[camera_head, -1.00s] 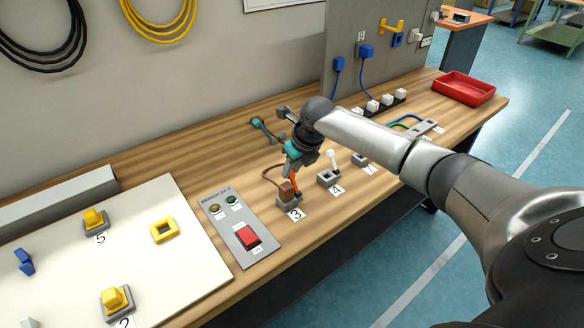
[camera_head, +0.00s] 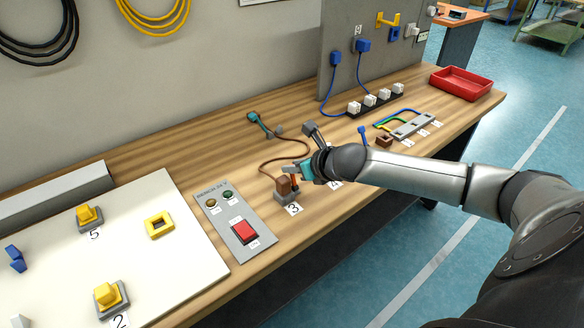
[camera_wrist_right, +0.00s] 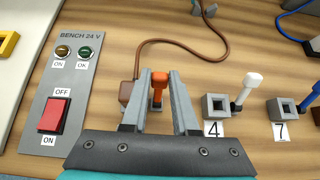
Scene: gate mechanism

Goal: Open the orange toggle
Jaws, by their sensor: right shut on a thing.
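The orange toggle (camera_wrist_right: 158,88) stands up between the two grey fingers of my right gripper (camera_wrist_right: 160,78) in the wrist view. The gripper is shut on it; the lower part of the toggle and its base are partly hidden by the fingers. In the head view my right gripper (camera_head: 292,172) reaches in from the right, low over the station labelled 3, and mostly hides the toggle. My left gripper is not in view.
A brown block (camera_wrist_right: 126,92) with a brown cable sits just left of the fingers. A white toggle (camera_wrist_right: 248,85), labelled 4, and a blue one (camera_wrist_right: 310,96), labelled 7, stand to the right. The grey bench panel (camera_head: 236,224) with a red switch lies to the left.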

